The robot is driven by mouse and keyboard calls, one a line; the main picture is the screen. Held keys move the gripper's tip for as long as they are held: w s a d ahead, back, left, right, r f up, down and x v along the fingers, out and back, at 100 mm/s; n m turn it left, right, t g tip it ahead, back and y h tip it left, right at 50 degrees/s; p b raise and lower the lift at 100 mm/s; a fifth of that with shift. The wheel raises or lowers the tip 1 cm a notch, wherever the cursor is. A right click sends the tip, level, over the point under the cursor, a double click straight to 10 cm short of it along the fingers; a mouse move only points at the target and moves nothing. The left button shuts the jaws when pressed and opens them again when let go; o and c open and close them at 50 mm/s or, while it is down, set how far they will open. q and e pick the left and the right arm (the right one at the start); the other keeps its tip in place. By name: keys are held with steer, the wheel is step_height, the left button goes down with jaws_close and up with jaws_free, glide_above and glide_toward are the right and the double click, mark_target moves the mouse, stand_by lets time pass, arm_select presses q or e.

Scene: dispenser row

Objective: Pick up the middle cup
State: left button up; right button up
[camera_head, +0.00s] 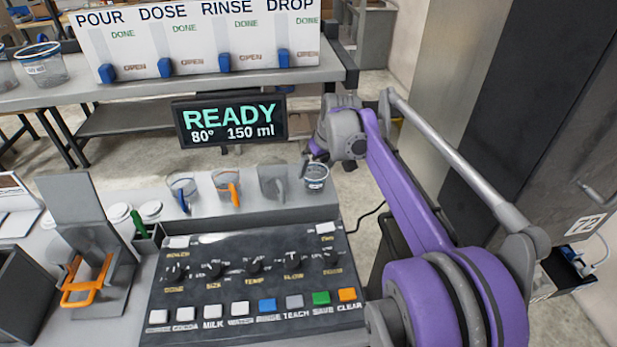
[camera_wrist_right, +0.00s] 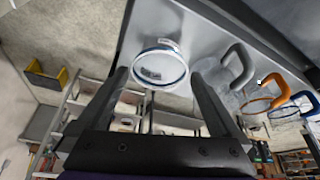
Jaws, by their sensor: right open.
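Three handled cups stand in a row on the pale ledge behind the control panel: a blue-handled cup (camera_head: 181,187), an orange-handled cup (camera_head: 228,187) in the middle of these three, and a grey-handled cup (camera_head: 272,180). A clear, labelled cup without a visible handle (camera_head: 316,178) is at the row's right end. My right gripper (camera_head: 317,156) is open beside this end cup. In the right wrist view the end cup (camera_wrist_right: 160,70) shows between the spread fingers; contact is unclear. The grey (camera_wrist_right: 232,70), orange (camera_wrist_right: 268,96) and blue (camera_wrist_right: 292,110) cups lie to its right. My left gripper is out of view.
The control panel (camera_head: 255,268) with knobs and buttons fills the front. A READY display (camera_head: 230,120) stands behind the cups. A white dispenser box (camera_head: 200,40) sits on the back bench. White-lidded containers (camera_head: 150,210) and an orange-handled holder (camera_head: 85,285) are left.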

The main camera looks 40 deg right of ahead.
mark_target(313, 176)
steer(key=x, duration=0.6)
steer(key=shift+w+d+f, duration=0.1)
steer(key=shift+w, duration=0.1)
steer(key=shift+c, duration=0.3)
steer(key=c, duration=1)
